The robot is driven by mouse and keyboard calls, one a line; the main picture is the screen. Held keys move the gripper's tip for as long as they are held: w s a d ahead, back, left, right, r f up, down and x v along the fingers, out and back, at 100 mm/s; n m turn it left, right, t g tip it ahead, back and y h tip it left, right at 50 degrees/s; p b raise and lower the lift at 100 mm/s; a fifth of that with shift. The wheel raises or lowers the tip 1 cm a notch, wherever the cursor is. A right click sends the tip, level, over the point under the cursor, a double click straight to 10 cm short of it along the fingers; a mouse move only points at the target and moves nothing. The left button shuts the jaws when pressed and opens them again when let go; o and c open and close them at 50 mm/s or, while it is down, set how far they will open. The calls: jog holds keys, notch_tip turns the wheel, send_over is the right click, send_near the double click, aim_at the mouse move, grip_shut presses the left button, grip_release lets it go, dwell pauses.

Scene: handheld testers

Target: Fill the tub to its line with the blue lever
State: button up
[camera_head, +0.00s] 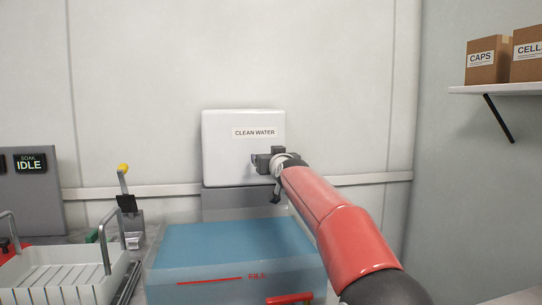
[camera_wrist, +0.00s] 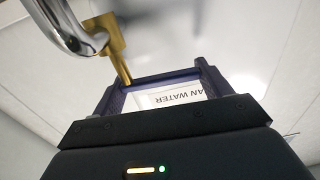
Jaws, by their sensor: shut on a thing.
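My gripper (camera_head: 263,162) is in front of the white clean-water tank (camera_head: 222,150), above the back of the tub. In the wrist view its fingers (camera_wrist: 163,85) are shut on a dark blue bar, which looks like the blue lever (camera_wrist: 165,77). The bar meets a brass valve stem (camera_wrist: 117,50) beside a chrome spout (camera_wrist: 70,28). In the head view my gripper mostly hides the lever and valve. The tub (camera_head: 170,295) is see-through and bluish, with a red FILL line (camera_head: 210,280) on its front wall.
Left of the tub stand a yellow-tipped lever (camera_head: 123,169) and a white slotted basket (camera_head: 55,283) with metal handles. A grey panel (camera_head: 35,205) behind reads SOAK IDLE. A shelf (camera_head: 500,88) with boxes is at upper right. A red handle (camera_head: 290,298) is at the tub's front.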

jog(key=shift+w+m+h+p, duration=0.1)
jog(key=shift+m+h+p, duration=0.25)
jog(key=shift+h, duration=0.25)
jog(key=o, duration=1.4)
jog(key=shift+s+d+b, duration=0.25)
jog(key=shift+s+b, duration=0.2)
jog(key=shift+s, duration=0.85)
jog(key=shift+s+d+b, duration=0.2)
jog(key=shift+s+b, duration=0.3)
jog(key=shift+s, duration=0.75)
jog(key=shift+s+d+b, duration=0.25)
jog(key=shift+s+b, duration=0.2)
jog(key=shift+s, duration=0.85)
